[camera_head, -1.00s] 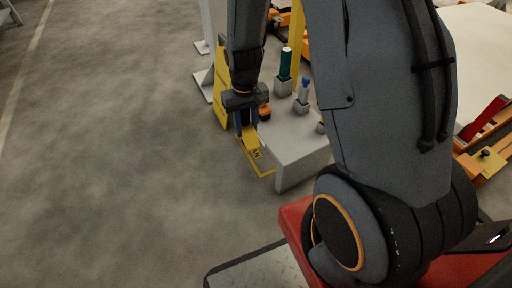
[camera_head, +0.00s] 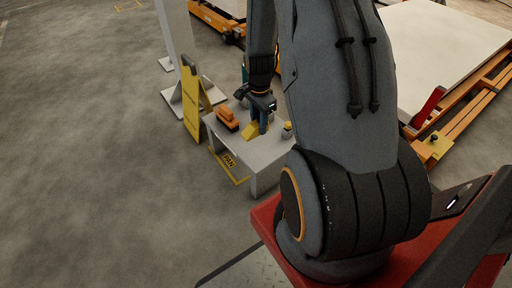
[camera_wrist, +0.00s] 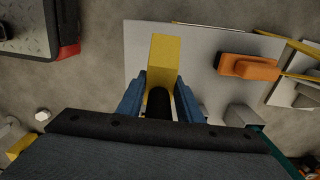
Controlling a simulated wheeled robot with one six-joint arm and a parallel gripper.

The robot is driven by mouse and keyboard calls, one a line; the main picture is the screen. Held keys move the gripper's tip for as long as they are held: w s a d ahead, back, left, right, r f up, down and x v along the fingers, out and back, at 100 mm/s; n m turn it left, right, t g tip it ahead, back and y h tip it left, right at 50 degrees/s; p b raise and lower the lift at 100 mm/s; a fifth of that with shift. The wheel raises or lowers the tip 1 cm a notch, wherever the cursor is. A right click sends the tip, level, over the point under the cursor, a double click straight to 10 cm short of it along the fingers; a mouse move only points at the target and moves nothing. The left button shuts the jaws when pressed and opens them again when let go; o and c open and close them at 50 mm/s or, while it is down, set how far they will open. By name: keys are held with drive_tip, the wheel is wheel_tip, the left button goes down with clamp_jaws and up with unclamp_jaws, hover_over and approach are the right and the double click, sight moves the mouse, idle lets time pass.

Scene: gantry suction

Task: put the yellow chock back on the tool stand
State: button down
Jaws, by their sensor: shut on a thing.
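My gripper (camera_head: 260,121) is over the tool stand (camera_head: 262,152), a low grey table, with its blue fingers pointing down. It is shut on the yellow chock (camera_head: 249,132), which shows beside the fingers in the head view. In the wrist view the chock (camera_wrist: 164,60) sticks out between the blue fingers (camera_wrist: 160,97) with the grey stand top (camera_wrist: 203,65) below it. I cannot tell whether the chock touches the top. The arm hides part of the stand in the head view.
An orange tool (camera_head: 227,119) lies on the stand's left part; it also shows in the wrist view (camera_wrist: 248,67). A yellow-capped item (camera_head: 287,127) stands at the right. A yellow panel (camera_head: 192,103) and a grey post (camera_head: 176,45) stand left of the stand.

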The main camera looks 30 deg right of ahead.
wheel_tip(320, 180, down, 10)
drive_tip(key=b, duration=0.3)
idle(0.3)
drive_tip(key=c, duration=1.3)
unclamp_jaws()
drive_tip(key=shift+o, duration=0.2)
